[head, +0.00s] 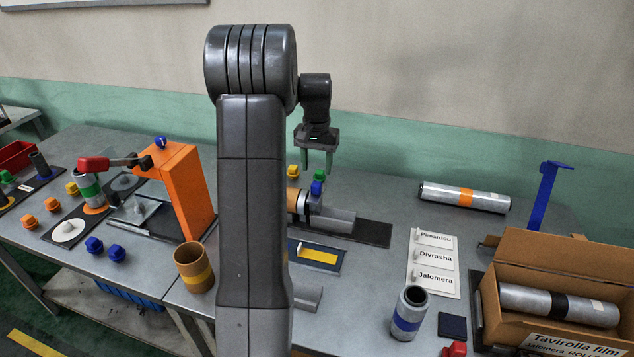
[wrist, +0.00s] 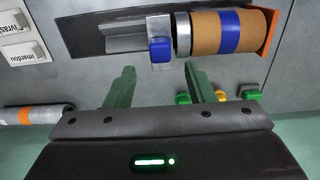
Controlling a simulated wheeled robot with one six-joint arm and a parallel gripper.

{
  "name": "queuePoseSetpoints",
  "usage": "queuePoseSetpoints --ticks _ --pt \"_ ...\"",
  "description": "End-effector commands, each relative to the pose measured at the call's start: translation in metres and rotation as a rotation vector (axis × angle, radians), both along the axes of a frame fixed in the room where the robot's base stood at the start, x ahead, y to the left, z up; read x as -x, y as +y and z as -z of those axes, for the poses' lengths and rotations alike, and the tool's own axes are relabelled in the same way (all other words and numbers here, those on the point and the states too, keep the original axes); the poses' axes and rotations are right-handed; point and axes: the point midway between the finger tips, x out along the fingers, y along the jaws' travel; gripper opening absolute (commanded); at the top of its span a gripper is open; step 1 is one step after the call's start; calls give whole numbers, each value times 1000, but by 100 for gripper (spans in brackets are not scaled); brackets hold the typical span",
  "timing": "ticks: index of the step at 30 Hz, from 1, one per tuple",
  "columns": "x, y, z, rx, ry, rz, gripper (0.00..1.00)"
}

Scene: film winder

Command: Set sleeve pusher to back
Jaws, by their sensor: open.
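The film winder shows a grey slide block (wrist: 125,40) with a blue knob (wrist: 160,52), which looks like the sleeve pusher. In the head view the blue knob (head: 316,189) stands at the left end of a grey rail (head: 335,220). The pusher is beside a metal ring (wrist: 182,34) and a brown sleeve with a blue band (wrist: 210,34). My gripper (head: 317,165) is open and empty above the pusher. In the wrist view my gripper (wrist: 159,70) has the blue knob between and beyond its fingertips, apparently untouched. My arm hides part of the winder in the head view.
Green (wrist: 184,98) and yellow (wrist: 250,94) knobs stand close to the fingers. An orange post (head: 183,195) is at left. A label board (head: 433,262), a roll (head: 465,196), a blue stand (head: 544,195) and a cardboard box (head: 560,260) are at right.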

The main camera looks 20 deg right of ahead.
Motion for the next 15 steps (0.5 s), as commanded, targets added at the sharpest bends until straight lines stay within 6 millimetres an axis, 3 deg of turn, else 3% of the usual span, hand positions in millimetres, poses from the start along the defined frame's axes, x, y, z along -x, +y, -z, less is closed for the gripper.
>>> queuePoseSetpoints --ticks 6,15 --pt "1 1 43 -2 4 -1 49" --pt "0 0 70 0 0 -1 49"
